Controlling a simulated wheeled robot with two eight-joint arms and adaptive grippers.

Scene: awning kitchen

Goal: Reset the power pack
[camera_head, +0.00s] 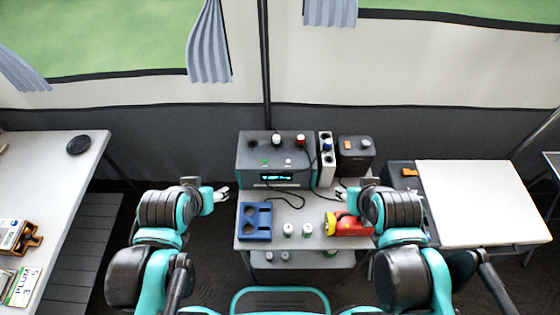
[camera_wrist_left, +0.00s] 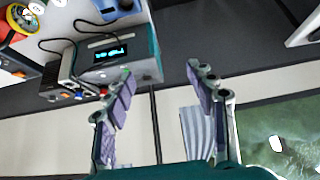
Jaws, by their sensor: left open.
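The power pack (camera_head: 246,172) is a grey and teal box with a lit display, at the back of the small middle table. Its top carries dark, white and red knobs and a small green button. In the left wrist view the power pack (camera_wrist_left: 146,40) is at the upper middle, with its display lit. My left gripper (camera_head: 224,193) is open and empty, just left of the power pack and apart from it. Its two fingers (camera_wrist_left: 160,72) are spread in the left wrist view. My right gripper (camera_head: 341,191) is to the right of the power pack; its fingers are too small to judge.
A blue holder (camera_head: 256,236), several small jars and a red-yellow item (camera_head: 345,226) lie in front. A white socket strip (camera_head: 325,172) and dark box (camera_head: 356,157) stand right of the pack. Cables loop over the table. Side tables (camera_head: 480,200) flank it.

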